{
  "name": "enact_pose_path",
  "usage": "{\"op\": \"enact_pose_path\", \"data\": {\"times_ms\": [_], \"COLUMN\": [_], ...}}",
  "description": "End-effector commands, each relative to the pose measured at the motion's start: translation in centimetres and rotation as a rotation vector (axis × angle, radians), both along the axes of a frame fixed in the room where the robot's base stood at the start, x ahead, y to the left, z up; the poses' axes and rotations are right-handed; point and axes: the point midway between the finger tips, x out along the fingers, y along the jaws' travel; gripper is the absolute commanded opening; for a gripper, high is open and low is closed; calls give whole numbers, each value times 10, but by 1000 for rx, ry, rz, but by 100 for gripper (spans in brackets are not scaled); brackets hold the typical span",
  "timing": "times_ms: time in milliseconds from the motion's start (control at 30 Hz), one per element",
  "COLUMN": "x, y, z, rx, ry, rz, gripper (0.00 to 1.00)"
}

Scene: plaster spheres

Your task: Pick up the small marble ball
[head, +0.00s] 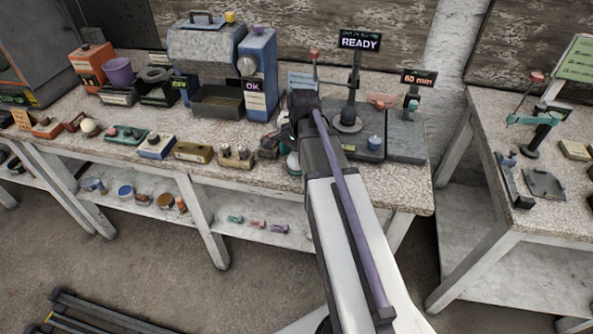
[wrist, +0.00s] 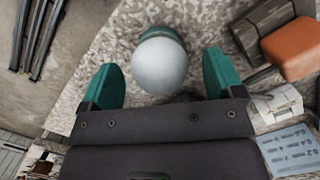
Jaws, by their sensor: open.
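A pale grey, smooth ball (wrist: 160,70) sits in a dark green round holder (wrist: 163,34) in the wrist view. My gripper (wrist: 160,60) is open, with one green finger on each side of the ball. Gaps show between the ball and both fingers, so nothing is held. In the head view my arm covers much of this spot at the bench's front edge. A pale rounded patch (head: 293,160) shows beside the arm there, too small to tell ball from finger. I cannot tell the ball's material for sure.
A cream ball (head: 88,127) stands farther left on the speckled bench (head: 60,105). Several small blocks and fixtures line its front edge. A READY sign (head: 360,40) on a stand rises behind my arm. An orange-topped block (wrist: 292,48) lies right of my gripper in the wrist view.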

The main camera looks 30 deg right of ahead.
Motion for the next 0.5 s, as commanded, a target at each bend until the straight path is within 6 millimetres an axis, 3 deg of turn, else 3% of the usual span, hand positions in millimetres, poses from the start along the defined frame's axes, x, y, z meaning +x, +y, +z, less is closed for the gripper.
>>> {"op": "enact_pose_path", "data": {"times_ms": [33,233,500], "x": [0,0,0], "y": [1,1,1], "z": [-9,-4,-4], "rx": [0,0,0], "ry": [0,0,0], "rz": [0,0,0], "gripper": [87,86,60]}}
